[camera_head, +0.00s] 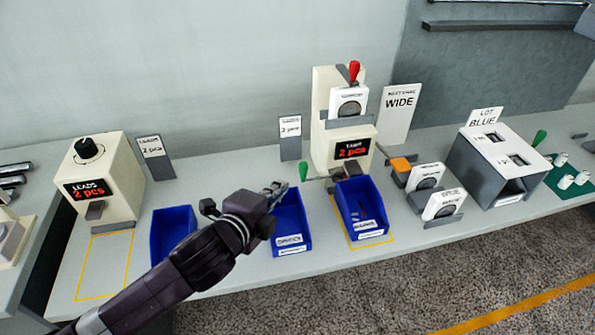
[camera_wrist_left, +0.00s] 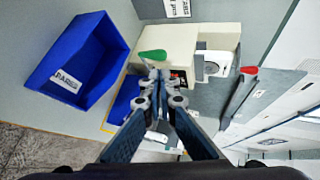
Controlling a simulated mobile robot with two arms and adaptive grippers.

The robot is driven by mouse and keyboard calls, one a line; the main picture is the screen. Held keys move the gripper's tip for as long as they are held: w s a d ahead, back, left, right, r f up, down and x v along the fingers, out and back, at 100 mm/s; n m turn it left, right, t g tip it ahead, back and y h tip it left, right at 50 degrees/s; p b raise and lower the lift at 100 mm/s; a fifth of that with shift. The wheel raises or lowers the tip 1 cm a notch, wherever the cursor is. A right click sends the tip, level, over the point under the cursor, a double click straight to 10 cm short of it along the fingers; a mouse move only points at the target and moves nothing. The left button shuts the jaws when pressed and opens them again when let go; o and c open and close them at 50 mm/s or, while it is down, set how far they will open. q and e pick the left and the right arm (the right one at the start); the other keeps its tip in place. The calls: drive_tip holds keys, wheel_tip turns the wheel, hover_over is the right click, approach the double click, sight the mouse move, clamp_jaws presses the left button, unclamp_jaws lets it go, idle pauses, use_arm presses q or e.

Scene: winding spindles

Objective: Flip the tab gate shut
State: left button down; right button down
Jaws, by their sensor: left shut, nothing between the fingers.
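The tab dispenser (camera_head: 327,97) is a cream machine with a red display reading 2 pcs, in the middle of the head view. A green-tipped handle (camera_head: 304,171) sticks out at its lower left, and a red-tipped lever (camera_head: 354,71) stands at its top. I cannot tell which of these works the gate. My left gripper (camera_head: 279,189) is shut and empty, just left of and below the green tip. In the left wrist view, the green tip (camera_wrist_left: 153,55) shows just beyond my fingertips (camera_wrist_left: 160,78); contact is unclear. The red tip (camera_wrist_left: 249,70) is farther right. My right gripper is out of view.
A blue bin (camera_head: 362,236) with small pieces stands below the dispenser. Other blue bins (camera_head: 291,245) (camera_head: 172,228) stand near my left arm. The leads dispenser (camera_head: 120,165) is at left. White units in holders (camera_head: 428,177) and a grey box (camera_head: 470,163) are at right.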

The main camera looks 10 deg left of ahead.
sight(302, 169)
use_arm(q)
drive_tip(key=p+x, duration=0.1)
drive_tip(key=x, duration=1)
drive_tip(key=d, duration=0.1)
drive_tip(key=w+d+p, duration=0.1)
drive_tip(key=d, duration=0.2)
drive_tip(key=shift+w+d+p, duration=0.35)
drive_tip(key=shift+d, duration=0.05)
